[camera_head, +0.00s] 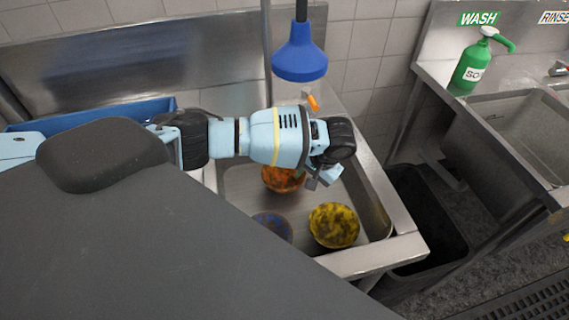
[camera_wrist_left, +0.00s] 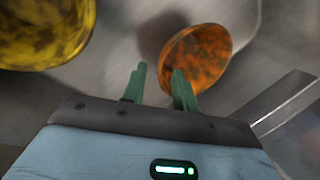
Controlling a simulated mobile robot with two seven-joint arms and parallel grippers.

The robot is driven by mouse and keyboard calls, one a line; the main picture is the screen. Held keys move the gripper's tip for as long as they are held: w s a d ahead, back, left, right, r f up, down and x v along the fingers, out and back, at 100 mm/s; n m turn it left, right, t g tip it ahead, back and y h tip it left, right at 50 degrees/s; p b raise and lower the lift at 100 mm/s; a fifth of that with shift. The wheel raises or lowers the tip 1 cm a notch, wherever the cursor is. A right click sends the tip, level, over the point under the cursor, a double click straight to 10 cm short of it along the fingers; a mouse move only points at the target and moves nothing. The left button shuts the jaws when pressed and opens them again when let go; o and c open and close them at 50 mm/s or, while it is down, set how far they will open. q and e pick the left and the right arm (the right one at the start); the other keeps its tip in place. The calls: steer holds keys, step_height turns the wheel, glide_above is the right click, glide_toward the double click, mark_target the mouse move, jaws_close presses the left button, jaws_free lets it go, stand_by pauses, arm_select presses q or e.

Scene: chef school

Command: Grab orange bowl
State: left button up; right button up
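The orange bowl (camera_head: 283,181), stained with dark patches, sits in the sink (camera_head: 237,180), partly hidden behind my left gripper (camera_head: 305,177) in the head view. In the left wrist view the orange bowl (camera_wrist_left: 205,52) lies just beyond the fingertips. My left gripper (camera_wrist_left: 160,77) is open, with a gap between its two green fingers. The right-hand finger overlaps the bowl's near rim in that view; I cannot tell whether it touches. My right gripper is not in view.
A dirty yellow bowl (camera_head: 334,226) and a blue bowl (camera_head: 272,227) are in the same sink. A blue spray head (camera_head: 300,58) hangs above it. A blue tray (camera_head: 95,113) lies behind my arm. A green soap bottle (camera_head: 474,65) stands at the right sink.

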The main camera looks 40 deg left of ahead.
mark_target(282, 181)
arm_select(q)
steer(key=shift+a+b+x, duration=0.1)
steer(key=shift+b+x, duration=0.05)
steer(key=shift+x, duration=1.1)
steer(key=shift+a+b+x, duration=0.15)
steer(key=shift+x, duration=1.15)
steer(key=shift+r, duration=0.15)
jaws_close()
